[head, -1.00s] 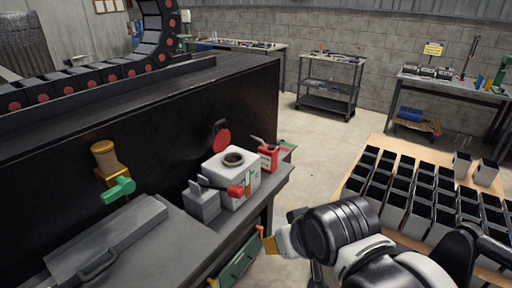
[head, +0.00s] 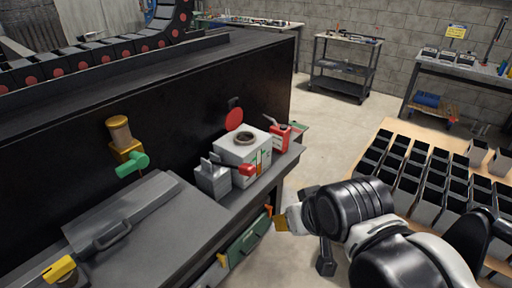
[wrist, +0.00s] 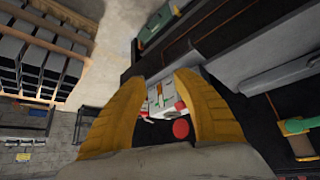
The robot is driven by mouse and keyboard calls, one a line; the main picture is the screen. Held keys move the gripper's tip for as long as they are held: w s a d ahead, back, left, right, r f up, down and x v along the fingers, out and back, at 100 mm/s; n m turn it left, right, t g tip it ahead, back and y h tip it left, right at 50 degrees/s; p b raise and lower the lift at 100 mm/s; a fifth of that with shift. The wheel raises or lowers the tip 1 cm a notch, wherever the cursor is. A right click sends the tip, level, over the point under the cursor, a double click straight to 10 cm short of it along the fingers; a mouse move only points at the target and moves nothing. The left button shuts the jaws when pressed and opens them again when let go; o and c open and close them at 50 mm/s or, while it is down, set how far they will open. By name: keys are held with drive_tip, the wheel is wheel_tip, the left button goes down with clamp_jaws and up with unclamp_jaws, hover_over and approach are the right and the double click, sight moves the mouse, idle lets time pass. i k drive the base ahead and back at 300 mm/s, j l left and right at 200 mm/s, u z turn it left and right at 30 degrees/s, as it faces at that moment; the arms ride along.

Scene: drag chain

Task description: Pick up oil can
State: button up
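A small red can with a thin spout (head: 280,137), which looks like the oil can, stands at the far end of the grey bench, just beyond a white box-like canister with a round top opening (head: 243,153). My gripper (head: 282,222) is in front of the bench edge, lower and nearer than the can and apart from it. In the wrist view, my yellow fingers (wrist: 178,110) are spread apart with nothing held between them. The white canister (wrist: 158,96) shows beyond the gap. I cannot clearly single out the can there.
A grey holder (head: 213,180) with a red-ended tool stands beside the canister. A black wall (head: 200,100) runs behind the bench. At right, a wooden table (head: 385,135) carries rows of black-topped boxes. Open floor lies beyond the bench end.

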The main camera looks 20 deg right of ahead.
sight(281, 133)
drive_tip(key=i+l, duration=0.2)
drive_tip(key=l, duration=0.2)
drive_tip(key=i+l, duration=0.15)
drive_tip(key=l, duration=0.25)
drive_tip(key=i+l, duration=0.2)
drive_tip(key=l, duration=0.15)
drive_tip(key=i+l, duration=0.2)
drive_tip(key=l, duration=0.2)
drive_tip(key=i+l, duration=0.2)
drive_tip(key=l, duration=0.2)
drive_tip(key=u, duration=0.05)
